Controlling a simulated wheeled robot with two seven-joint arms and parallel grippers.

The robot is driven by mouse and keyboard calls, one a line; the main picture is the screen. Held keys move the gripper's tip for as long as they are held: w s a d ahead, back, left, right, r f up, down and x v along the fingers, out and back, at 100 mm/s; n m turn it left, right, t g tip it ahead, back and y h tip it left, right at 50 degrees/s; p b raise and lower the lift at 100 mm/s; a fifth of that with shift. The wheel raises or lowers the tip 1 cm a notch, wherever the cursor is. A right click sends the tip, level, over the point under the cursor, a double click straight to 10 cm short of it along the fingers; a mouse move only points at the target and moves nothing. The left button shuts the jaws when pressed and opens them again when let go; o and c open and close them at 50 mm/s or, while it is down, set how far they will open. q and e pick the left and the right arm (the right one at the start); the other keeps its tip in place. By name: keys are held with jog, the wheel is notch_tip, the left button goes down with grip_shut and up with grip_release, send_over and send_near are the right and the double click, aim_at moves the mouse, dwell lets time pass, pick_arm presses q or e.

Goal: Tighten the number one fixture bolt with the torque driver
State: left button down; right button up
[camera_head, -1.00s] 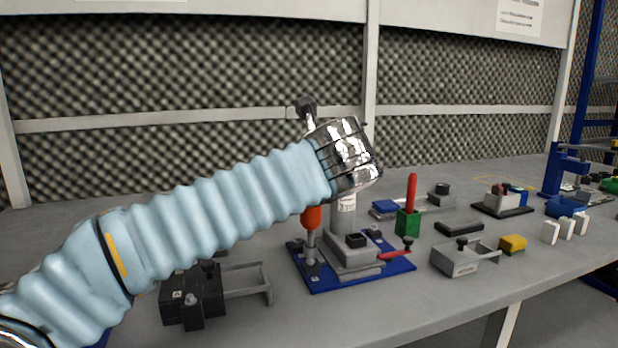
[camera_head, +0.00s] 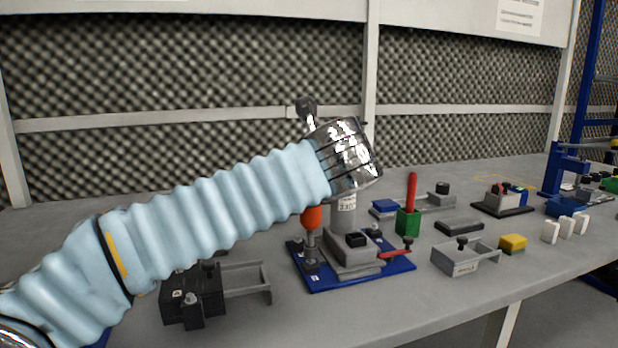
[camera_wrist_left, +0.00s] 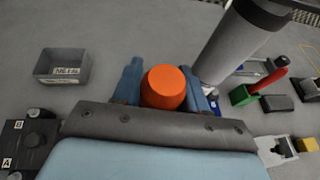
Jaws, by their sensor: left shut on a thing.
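The torque driver (camera_head: 311,217) has an orange handle and a grey shaft. It stands upright on the left corner of the blue fixture plate (camera_head: 330,284), its tip down at a bolt spot there. My left gripper (camera_wrist_left: 166,88) is shut on the orange handle, which also shows in the left wrist view (camera_wrist_left: 165,86) between two blue fingers. In the head view my left wrist and sleeve hide the fingers. The fixture carries a grey block with a black knob (camera_head: 356,240) and a red lever (camera_head: 395,254). The bolt under the driver is hidden. My right gripper is not in view.
A grey cylinder (camera_head: 344,212) stands close behind the driver. A black block (camera_head: 193,297) with a grey bracket lies left of the fixture. A green holder (camera_head: 407,222) with a red handle stands right. A metal bin (camera_wrist_left: 62,66) shows in the wrist view.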

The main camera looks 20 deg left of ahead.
pick_arm(q)
jog(key=shift+f+b, duration=0.6)
jog(key=shift+f, duration=0.25)
dwell(2.0)
